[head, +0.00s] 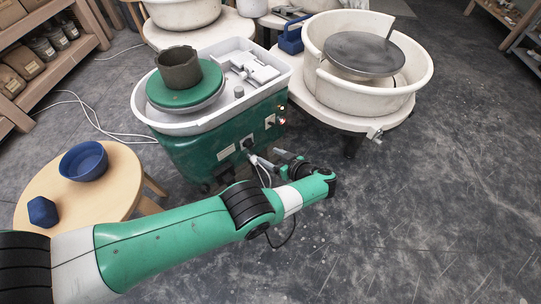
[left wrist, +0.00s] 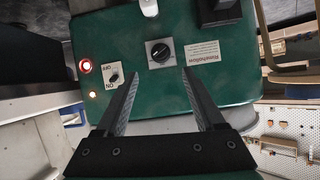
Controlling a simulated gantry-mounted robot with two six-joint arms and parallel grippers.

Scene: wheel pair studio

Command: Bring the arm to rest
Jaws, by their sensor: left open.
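My left arm (head: 165,232) reaches in from the left in the head view. Its left gripper (head: 255,160) points at the front of the green pottery wheel (head: 190,155). In the left wrist view the left gripper (left wrist: 160,73) is open and empty, its two dark fingers spread. A black knob (left wrist: 160,51) on a square plate lies beyond the fingertips, between them in the picture, and looks untouched. A switch (left wrist: 115,77), a lit red lamp (left wrist: 85,66) and a small amber lamp (left wrist: 92,94) are left of it. My right gripper is not in view.
A grey clay cylinder (head: 179,69) stands on the wheel's green disc (head: 184,90). A round wooden stool (head: 110,200) with a blue bowl (head: 84,161) stands close to my arm. A white wheel basin (head: 423,70) is at the right. The floor at lower right is clear.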

